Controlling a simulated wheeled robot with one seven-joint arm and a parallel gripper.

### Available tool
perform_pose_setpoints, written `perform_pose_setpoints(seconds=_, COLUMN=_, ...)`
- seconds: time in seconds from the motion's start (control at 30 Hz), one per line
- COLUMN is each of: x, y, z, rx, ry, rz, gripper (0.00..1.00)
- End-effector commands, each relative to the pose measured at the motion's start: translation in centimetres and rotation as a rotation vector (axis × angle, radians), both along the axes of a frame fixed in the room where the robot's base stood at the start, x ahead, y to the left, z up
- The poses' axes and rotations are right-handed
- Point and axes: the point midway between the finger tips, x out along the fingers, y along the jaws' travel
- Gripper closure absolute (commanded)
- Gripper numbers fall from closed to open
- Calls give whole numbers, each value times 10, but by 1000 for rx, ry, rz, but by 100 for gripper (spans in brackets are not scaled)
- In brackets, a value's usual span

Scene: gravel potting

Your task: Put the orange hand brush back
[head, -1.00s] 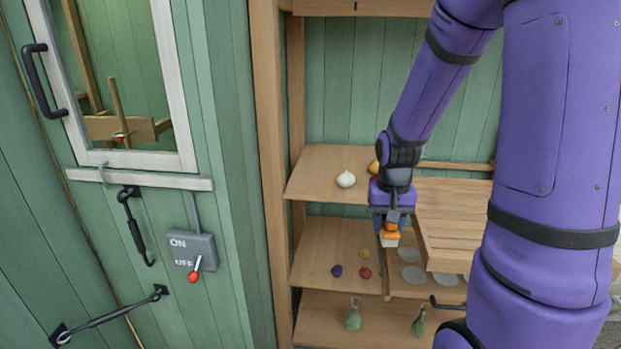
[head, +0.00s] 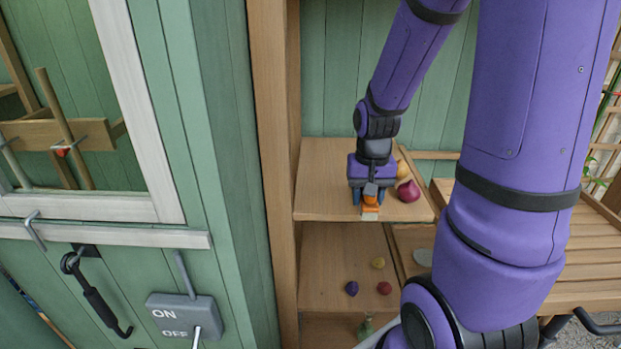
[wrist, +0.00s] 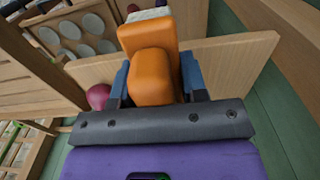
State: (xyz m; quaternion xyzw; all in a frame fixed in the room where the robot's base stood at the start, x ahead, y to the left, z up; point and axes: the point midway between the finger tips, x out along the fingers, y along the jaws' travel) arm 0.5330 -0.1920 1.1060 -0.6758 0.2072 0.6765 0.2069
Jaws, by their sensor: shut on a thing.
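My gripper (head: 369,204) is shut on the orange hand brush (head: 370,211), in front of the upper shelf (head: 318,190) of the wooden shelf unit. In the wrist view the orange handle (wrist: 152,75) sits between the two blue fingers, with a bit of pale bristle showing beyond its far end. In the head view the brush hangs below the gripper, near the shelf's front edge. I cannot tell whether it touches the shelf.
A dark pink onion (head: 408,191) and a yellow-orange one (head: 402,168) lie on the upper shelf right of my gripper. Small purple (head: 351,288), red (head: 384,288) and yellow (head: 378,263) bulbs lie on the shelf below. A slatted bench (head: 590,250) stands at right. A green door with a grey switch box (head: 187,313) is at left.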

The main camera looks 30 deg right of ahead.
Motion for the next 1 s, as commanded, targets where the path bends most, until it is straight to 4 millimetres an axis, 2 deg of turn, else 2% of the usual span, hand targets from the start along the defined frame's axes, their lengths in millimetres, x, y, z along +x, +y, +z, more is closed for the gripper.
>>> perform_pose_setpoints(seconds=0.17, x=15, y=-1, z=-2, rx=1, ry=1, rz=2, gripper=94)
perform_pose_setpoints(seconds=0.7, x=135, y=-5, z=-13, rx=0, ry=0, rz=1, gripper=94)
perform_pose_setpoints(seconds=0.83, x=153, y=-5, z=-14, rx=0, ry=0, rz=1, gripper=94)
perform_pose_setpoints(seconds=1.0, x=160, y=-5, z=-17, rx=1, ry=1, rz=0, gripper=94)
